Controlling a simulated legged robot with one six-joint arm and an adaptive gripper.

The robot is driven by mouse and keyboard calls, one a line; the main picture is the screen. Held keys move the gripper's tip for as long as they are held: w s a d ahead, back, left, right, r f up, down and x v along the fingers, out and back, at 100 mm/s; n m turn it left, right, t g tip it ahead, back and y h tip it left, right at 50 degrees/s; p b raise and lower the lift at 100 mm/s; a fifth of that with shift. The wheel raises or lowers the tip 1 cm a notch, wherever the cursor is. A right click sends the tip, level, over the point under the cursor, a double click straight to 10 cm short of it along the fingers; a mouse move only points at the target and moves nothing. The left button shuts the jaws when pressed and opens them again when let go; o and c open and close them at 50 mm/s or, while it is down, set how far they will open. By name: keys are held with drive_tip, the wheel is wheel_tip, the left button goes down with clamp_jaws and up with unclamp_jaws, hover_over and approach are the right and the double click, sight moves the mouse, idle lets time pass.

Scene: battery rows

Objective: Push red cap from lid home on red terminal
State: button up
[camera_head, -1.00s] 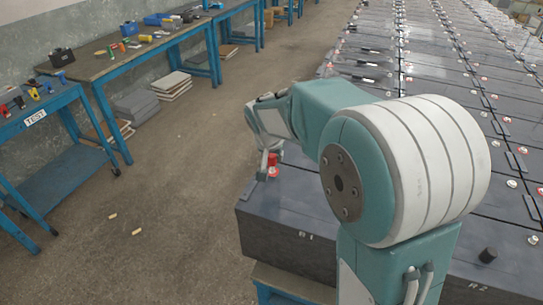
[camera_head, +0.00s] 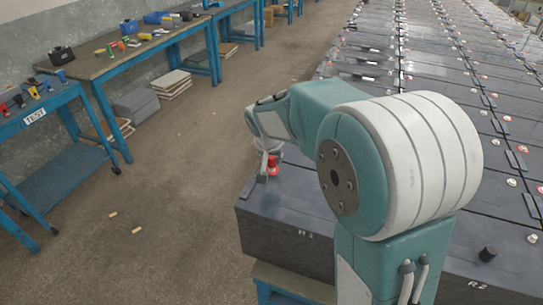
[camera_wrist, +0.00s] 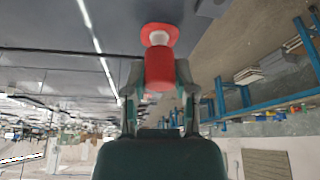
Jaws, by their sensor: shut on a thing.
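My gripper (camera_wrist: 159,88) is shut on the red cap (camera_wrist: 159,69), a short red cylinder held between its two fingers. The red terminal (camera_wrist: 160,31) shows just beyond the cap in the wrist view, as a red ring around a pale post. The cap's end is close to the post and roughly in line with it, with part of the post still visible between cap and ring. In the head view, my gripper (camera_head: 265,168) and the red cap (camera_head: 273,159) are over the near-left corner of the battery marked R1 (camera_head: 290,232). The lid is not identifiable.
Rows of dark batteries (camera_head: 462,105) run to the back right. A black cap (camera_head: 488,254) stands on the R2 battery at the lower right. Blue benches (camera_head: 95,72) with tools stand at the left. The floor between is mostly clear, with two small pieces lying on it.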

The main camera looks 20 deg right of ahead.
drive_tip(key=shift+f, duration=0.95)
idle(1.5)
drive_tip(key=o, duration=0.8)
drive_tip(key=shift+o, duration=0.2)
drive_tip(key=o, duration=0.3)
drive_tip(key=shift+o, duration=0.2)
drive_tip(key=shift+r, duration=0.15)
drive_tip(key=shift+r, duration=3.4)
